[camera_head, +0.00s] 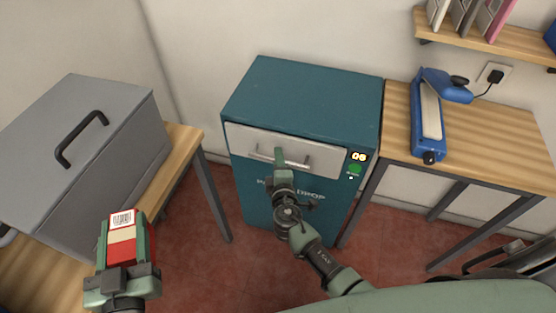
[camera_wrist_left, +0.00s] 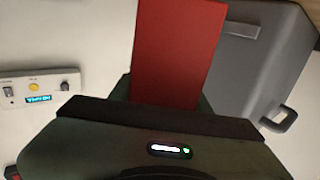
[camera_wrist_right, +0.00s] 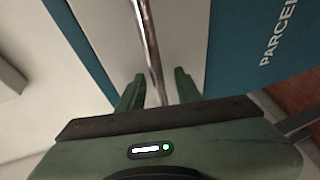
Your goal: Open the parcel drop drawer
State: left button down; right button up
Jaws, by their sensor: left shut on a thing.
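The parcel drop is a teal cabinet (camera_head: 300,95) with a pale grey drawer front (camera_head: 245,140) that looks closed. A metal bar handle (camera_head: 302,162) runs across the drawer front. My right gripper (camera_head: 281,160) is at the handle. In the right wrist view the bar (camera_wrist_right: 148,45) passes between the two spread fingers (camera_wrist_right: 158,90), with gaps beside it. My left gripper (camera_head: 124,255) is shut on a red and cream parcel (camera_head: 121,243) with a white label, well left of the cabinet. The parcel's red side fills the middle of the left wrist view (camera_wrist_left: 178,50).
A large grey lidded box (camera_head: 75,130) with a black handle stands on a wooden table at left. A wooden table (camera_head: 475,125) at right carries a blue device (camera_head: 430,110). The cabinet has a small display and green button (camera_head: 355,169). Red floor lies before it.

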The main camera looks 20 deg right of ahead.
grip_shut()
dwell(1.4)
